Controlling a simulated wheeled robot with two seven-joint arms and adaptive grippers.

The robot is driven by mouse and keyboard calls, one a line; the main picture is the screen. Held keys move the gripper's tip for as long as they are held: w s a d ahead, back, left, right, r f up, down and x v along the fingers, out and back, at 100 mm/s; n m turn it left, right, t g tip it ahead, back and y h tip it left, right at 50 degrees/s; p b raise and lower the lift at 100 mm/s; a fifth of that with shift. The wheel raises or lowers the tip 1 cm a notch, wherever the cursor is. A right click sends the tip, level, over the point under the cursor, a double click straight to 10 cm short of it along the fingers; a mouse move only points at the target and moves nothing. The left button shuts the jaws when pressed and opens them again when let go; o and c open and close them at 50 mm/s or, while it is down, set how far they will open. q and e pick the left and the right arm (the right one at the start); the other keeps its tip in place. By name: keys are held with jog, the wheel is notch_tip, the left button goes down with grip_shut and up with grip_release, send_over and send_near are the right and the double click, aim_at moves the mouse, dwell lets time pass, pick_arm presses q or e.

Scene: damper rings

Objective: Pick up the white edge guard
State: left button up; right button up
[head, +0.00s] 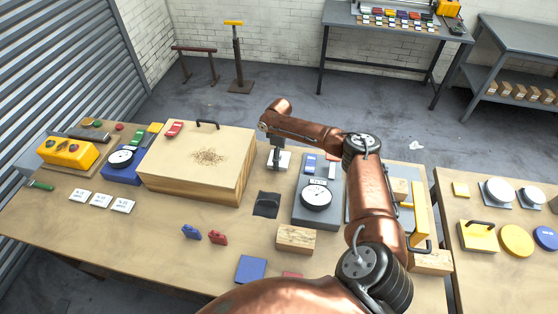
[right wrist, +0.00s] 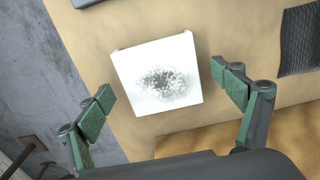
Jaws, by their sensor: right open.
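The white edge guard (head: 285,162) lies at the far edge of the wooden table, to the right of the large wooden box. In the right wrist view it is a white, squarish piece (right wrist: 135,65) with a grey speckled patch in its middle. My right gripper (head: 276,163) points down over it and hides part of it in the head view. In the right wrist view the green-padded fingers (right wrist: 166,103) are apart, one on each side of the guard, with nothing between them gripped. My left gripper is not in view.
The wooden box (head: 195,170) with a black handle stands close to the left of my right gripper. A dark textured pad (head: 267,205) lies nearer. A grey dial device (head: 316,215) stands to the right. Open floor lies beyond the far table edge.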

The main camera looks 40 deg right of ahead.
jog(key=shift+w+f, duration=0.1)
jog(key=shift+c, duration=0.3)
jog(key=c, duration=1.2)
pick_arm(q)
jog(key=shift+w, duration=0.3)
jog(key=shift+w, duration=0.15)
